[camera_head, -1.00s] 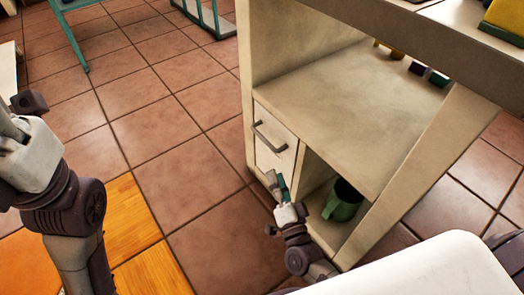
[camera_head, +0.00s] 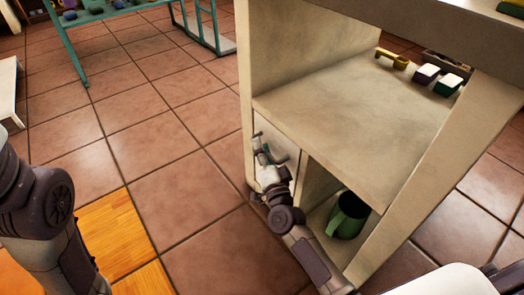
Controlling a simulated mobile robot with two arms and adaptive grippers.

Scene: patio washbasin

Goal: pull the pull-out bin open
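The pull-out bin (camera_head: 291,146) is a pale front panel at the lower left of the beige washbasin cabinet, below the shelf board. It looks closed, flush with the cabinet. Its dark bar handle is mostly hidden behind my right gripper (camera_head: 263,149). This gripper is in front of the panel at the handle, with greenish finger pads showing. I cannot tell whether its fingers are around the handle or only beside it, or how far they are closed. My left arm shows at the left edge, with its gripper out of view.
The shelf (camera_head: 350,115) holds a yellow item (camera_head: 391,58) and small blocks at the back. A teal table (camera_head: 75,50) stands at the upper left. Tiled floor left of the cabinet is clear.

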